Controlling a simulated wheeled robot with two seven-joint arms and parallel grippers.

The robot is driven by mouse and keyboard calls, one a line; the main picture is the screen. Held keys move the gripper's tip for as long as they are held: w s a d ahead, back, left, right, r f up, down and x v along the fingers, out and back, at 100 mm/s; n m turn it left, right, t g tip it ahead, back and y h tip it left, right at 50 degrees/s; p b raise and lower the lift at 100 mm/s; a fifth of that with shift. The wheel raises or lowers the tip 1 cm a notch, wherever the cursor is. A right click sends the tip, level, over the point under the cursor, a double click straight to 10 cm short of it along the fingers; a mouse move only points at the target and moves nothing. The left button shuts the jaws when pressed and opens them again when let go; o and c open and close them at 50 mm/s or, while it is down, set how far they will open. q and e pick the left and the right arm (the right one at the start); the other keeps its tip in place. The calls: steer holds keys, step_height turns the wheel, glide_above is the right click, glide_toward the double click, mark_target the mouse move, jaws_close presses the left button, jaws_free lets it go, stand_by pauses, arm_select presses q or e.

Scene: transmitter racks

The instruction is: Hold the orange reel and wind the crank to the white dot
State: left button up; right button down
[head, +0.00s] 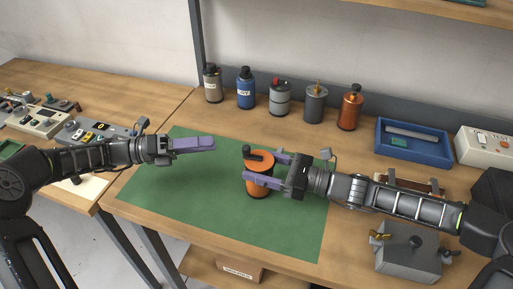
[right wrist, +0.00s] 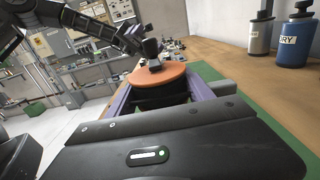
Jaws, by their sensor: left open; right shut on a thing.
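The orange reel (head: 259,163) stands upright on the green mat (head: 290,236), with an orange top and a dark middle. My right gripper (head: 259,172) is shut on the reel, its purple fingers on either side of it; the reel also shows between the fingers in the right wrist view (right wrist: 160,74). A dark crank (head: 250,151) with a knob sits on top of the reel. I cannot make out the white dot. My left gripper (head: 212,143) is open and empty over the mat, left of the reel and apart from it.
Several bottles, including a blue one (head: 246,88) and a brown one (head: 350,108), line the back. A blue tray (head: 412,145) and a grey box (head: 408,250) are at the right. Control panels (head: 92,132) are at the left. The mat's left part is clear.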

mark_target(259, 157)
arm_select(q)
steer(key=m, duration=0.4)
steer(key=s+d+m+g, duration=0.1)
steer(key=m, duration=0.3)
steer(key=s+m, duration=0.1)
steer(key=m, duration=0.2)
steer(key=shift+d+f+m+g, duration=0.1)
steer(key=shift+d+m+g, duration=0.2)
steer(key=shift+d+m, duration=0.1)
steer(key=d, duration=1.2)
steer(key=shift+w, duration=0.25)
steer(key=shift+c, duration=0.6)
jaws_close()
